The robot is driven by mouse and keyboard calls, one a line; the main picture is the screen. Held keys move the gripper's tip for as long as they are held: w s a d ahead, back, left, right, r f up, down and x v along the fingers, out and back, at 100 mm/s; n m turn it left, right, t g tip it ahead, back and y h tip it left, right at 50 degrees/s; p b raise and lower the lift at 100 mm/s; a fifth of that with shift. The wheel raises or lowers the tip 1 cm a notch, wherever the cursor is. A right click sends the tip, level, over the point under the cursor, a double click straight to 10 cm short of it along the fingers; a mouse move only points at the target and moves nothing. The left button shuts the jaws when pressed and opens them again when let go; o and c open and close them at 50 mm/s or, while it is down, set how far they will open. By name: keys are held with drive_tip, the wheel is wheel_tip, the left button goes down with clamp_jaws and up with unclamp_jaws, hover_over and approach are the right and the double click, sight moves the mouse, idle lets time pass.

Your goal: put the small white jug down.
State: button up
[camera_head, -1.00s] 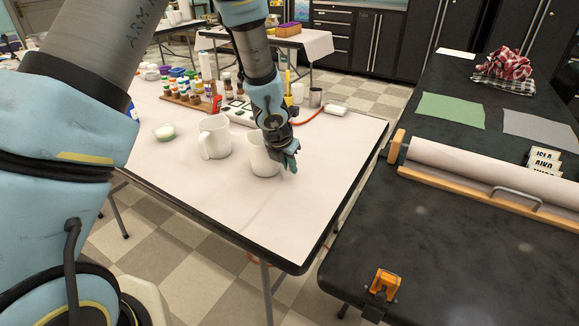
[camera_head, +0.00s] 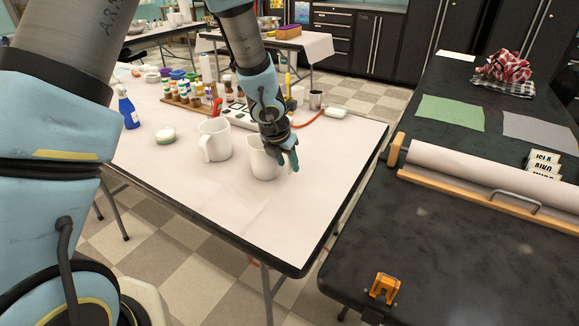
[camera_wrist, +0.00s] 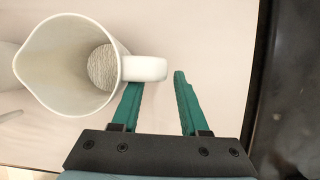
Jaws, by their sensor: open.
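The small white jug (camera_head: 262,162) stands upright on the paper-covered table (camera_head: 255,215), beside a larger-looking white jug (camera_head: 215,139) to its left. In the wrist view I look down into the small jug (camera_wrist: 68,65); its handle (camera_wrist: 144,69) points right. My gripper (camera_head: 291,160) is at the jug's right side, partly in front of it. In the wrist view its green fingers (camera_wrist: 155,88) are spread apart. The left fingertip is close to the handle, and the right one is clear of it. I cannot tell whether the left finger touches the handle.
A metal cup (camera_head: 315,99) is at the back. The table's front is clear. A dark table (camera_head: 430,240) stands to the right.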

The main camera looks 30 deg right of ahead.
drive_tip(key=p+v, duration=0.3)
drive_tip(key=v, duration=0.5)
drive_tip(key=shift+r, duration=0.3)
drive_tip(key=shift+a, duration=0.15)
drive_tip(key=w+a+r+n+t+y, duration=0.1)
drive_tip(key=w+a+r+n+y, duration=0.15)
drive_tip(key=a+n, duration=0.8)
drive_tip(key=w+a+r+n+y, duration=0.1)
drive_tip(key=w+a+r+n, duration=0.15)
drive_tip(key=a+n, duration=0.85)
drive_tip(key=s+a+r+n+g, duration=0.1)
drive_tip(key=s+a+n, duration=0.2)
drive_tip(key=a+n, duration=0.4)
drive_tip(key=s+a+r+n+g, duration=0.1)
drive_tip(key=s+a+n, duration=0.2)
drive_tip(key=a+n, duration=0.5)
drive_tip(key=shift+n, duration=5.55)
drive_tip(key=shift+r, duration=0.15)
